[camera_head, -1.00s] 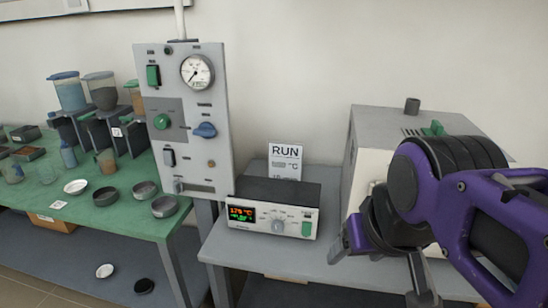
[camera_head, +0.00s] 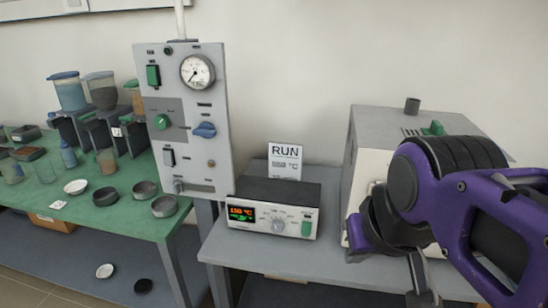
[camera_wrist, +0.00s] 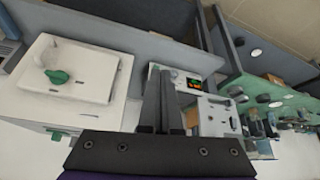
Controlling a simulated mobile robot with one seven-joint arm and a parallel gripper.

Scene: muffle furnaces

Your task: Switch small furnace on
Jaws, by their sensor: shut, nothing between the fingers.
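The small furnace (camera_head: 372,135) is a pale grey box with a short chimney, partly hidden behind my arm in the head view. A green part (camera_head: 433,129) shows on its top. In the wrist view its white front (camera_wrist: 95,88) has a green knob (camera_wrist: 57,76). The control box (camera_head: 290,192) stands left of it, with a lit display (camera_head: 242,214), a grey dial (camera_head: 278,226) and a green switch (camera_head: 307,228). My gripper (camera_wrist: 163,72) is shut and empty; its fingers overlap the control box in the wrist view. I cannot tell any contact.
A tall grey panel (camera_head: 213,105) with a gauge, switches and knobs stands left of the control box. A RUN sign (camera_head: 286,155) stands behind the box. A green table (camera_head: 95,222) holds dishes and jars. The grey bench (camera_head: 232,250) is clear in front of the box.

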